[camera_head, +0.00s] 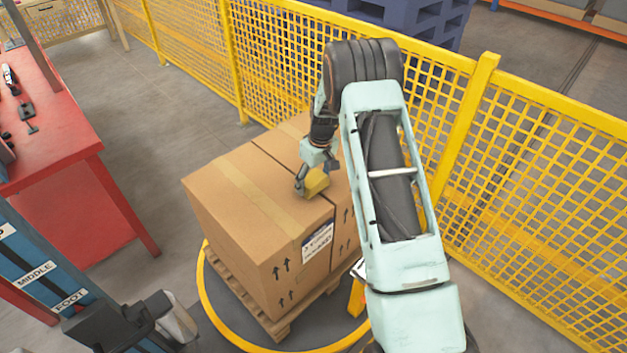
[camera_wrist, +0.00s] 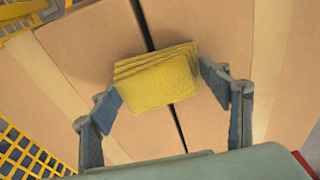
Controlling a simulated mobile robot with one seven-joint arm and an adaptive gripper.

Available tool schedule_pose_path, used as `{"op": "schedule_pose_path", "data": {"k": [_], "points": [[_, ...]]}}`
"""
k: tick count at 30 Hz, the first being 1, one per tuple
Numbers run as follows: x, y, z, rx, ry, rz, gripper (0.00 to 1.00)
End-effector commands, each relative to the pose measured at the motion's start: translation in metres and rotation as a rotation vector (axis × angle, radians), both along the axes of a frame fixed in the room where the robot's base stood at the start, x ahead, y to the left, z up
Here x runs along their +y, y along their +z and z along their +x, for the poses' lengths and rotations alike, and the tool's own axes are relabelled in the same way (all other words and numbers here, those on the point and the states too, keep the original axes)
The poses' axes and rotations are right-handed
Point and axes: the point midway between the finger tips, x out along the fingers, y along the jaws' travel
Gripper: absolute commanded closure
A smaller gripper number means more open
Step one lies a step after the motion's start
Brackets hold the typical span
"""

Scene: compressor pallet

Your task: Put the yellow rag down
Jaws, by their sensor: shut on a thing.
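The yellow rag (camera_head: 316,182) looks like a folded, layered pad. My gripper (camera_head: 311,180) is shut on it, over the top of the cardboard boxes (camera_head: 238,185). In the wrist view the rag (camera_wrist: 158,80) sits between the two fingertips of my gripper (camera_wrist: 160,87), with a finger pad at each side. Behind it are the box tops (camera_wrist: 215,30) and the dark gap between two boxes. I cannot tell whether the rag touches the cardboard.
The boxes stand on a wooden pallet (camera_head: 262,312) inside a yellow ring (camera_head: 205,300). A yellow mesh fence (camera_head: 285,60) runs behind and to the right. A red workbench (camera_head: 55,125) with small tools is at the left. The front box top has bare room.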

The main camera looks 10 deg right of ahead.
Motion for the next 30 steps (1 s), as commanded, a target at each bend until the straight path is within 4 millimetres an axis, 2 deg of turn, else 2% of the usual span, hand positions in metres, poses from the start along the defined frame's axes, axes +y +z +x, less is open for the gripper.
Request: {"op": "schedule_pose_path", "data": {"k": [12, 13, 17, 30], "points": [[0.0, -0.0072, 0.001, -0.003, -0.001, 0.001, 0.49], [0.0001, -0.0059, 0.001, -0.003, -0.001, 0.001, 0.27], [0.0001, -0.0052, 0.0009, -0.003, -0.001, 0.001, 0.13], [0.0002, -0.0028, 0.0007, -0.002, -0.001, 0.0, 0.12]]}}
